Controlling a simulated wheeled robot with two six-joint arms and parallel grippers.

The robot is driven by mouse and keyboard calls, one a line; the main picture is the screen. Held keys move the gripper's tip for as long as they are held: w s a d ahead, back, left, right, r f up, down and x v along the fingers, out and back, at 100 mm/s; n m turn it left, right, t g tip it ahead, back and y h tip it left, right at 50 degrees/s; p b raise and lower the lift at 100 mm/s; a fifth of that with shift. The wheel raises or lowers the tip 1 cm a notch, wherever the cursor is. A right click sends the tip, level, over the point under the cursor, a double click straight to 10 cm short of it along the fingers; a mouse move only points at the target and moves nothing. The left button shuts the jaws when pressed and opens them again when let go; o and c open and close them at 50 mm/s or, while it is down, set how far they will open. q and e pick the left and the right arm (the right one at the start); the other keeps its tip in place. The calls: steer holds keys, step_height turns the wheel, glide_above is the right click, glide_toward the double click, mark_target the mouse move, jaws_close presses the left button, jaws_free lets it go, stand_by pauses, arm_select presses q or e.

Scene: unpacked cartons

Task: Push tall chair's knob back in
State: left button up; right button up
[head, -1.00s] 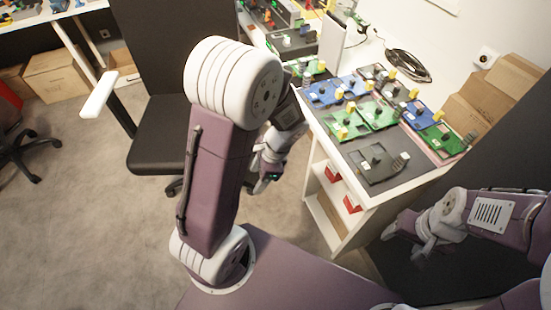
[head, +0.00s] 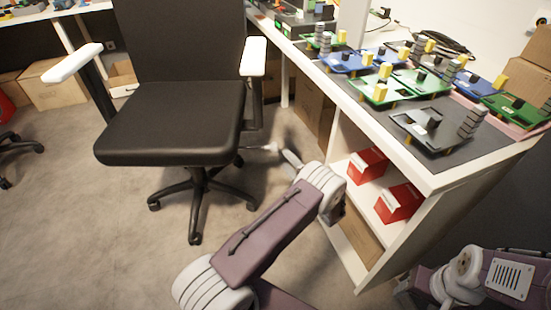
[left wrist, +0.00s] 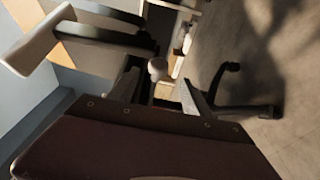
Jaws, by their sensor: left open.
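The tall black office chair (head: 175,115) stands at left centre with white armrests. A pale, thin knob (head: 268,148) sticks out low on its right side. In the left wrist view the rounded grey knob (left wrist: 157,68) shows just ahead of and between my finger ends. My left gripper (head: 291,160) reaches in from below, right of the chair base and close to the knob. Its open fingers also show in the left wrist view (left wrist: 160,90). Contact cannot be told. My right gripper (head: 405,287) is low at the right, dark and partly cut off.
A white workbench (head: 415,165) with circuit boards stands at right, with red boxes (head: 398,203) on its shelf. The chair's wheeled base (head: 198,185) spreads left of my left gripper. Cartons (head: 55,82) lie at the back left. The carpet at front left is clear.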

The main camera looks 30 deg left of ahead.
mark_target(275, 148)
arm_select(q)
steer(key=b+x, duration=0.5)
steer(key=x, duration=0.3)
steer(key=shift+a+f, duration=0.1)
steer(key=shift+w+a, duration=0.2)
steer(key=shift+a, duration=0.2)
steer(key=shift+r, duration=0.25)
jaws_close()
